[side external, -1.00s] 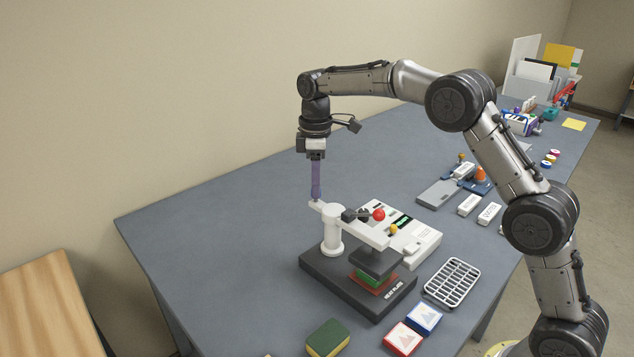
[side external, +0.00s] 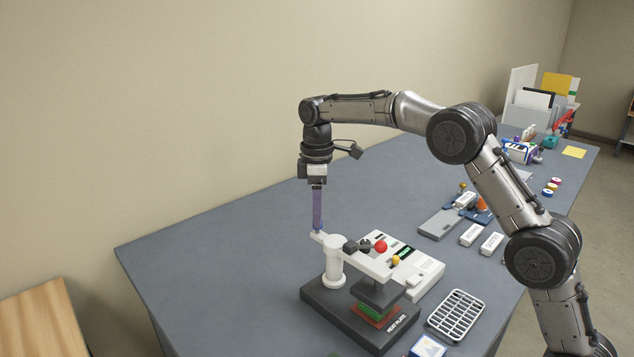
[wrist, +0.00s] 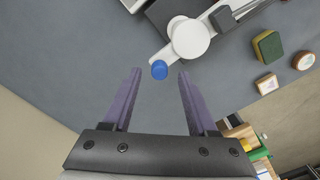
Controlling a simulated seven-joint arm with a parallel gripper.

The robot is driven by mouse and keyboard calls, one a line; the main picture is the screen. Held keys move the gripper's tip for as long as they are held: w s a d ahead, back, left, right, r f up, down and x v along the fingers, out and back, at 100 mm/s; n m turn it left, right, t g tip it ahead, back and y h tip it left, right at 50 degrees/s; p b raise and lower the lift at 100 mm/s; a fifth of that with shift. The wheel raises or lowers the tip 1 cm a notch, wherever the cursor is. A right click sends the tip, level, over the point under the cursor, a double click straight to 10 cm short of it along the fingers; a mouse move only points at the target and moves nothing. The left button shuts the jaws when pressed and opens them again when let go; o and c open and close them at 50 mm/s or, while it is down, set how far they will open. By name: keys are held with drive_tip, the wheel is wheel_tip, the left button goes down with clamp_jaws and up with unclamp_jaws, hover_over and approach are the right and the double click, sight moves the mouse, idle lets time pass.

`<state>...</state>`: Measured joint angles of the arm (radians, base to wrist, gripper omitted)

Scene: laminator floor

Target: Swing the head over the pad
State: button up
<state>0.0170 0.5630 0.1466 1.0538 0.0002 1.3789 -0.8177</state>
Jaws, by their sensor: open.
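The press has a white post (side external: 335,268) on a dark base (side external: 330,303) and a white arm (side external: 362,262) across its top. A dark grey head (side external: 378,292) hangs under the arm's near end, above a green layer (side external: 371,311) and a red pad (side external: 366,320). I cannot tell whether the head touches them. A blue knob (wrist: 159,70) sits on the arm's short back end. My gripper (side external: 317,230) points down at that end; its purple fingers (wrist: 157,78) are open, one to each side of the knob in the wrist view, with nothing held.
A red ball lever (side external: 380,247) and yellow knob (side external: 395,261) rise near the arm. A white-topped device (side external: 420,275) stands close behind; a wire rack (side external: 457,314) lies to the right. A sponge (wrist: 267,46) lies near the press. The table (side external: 220,270) left of the press is clear.

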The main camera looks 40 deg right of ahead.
wheel_tip(320, 180, up, 13)
drive_tip(key=shift+f, duration=0.15)
idle(0.6)
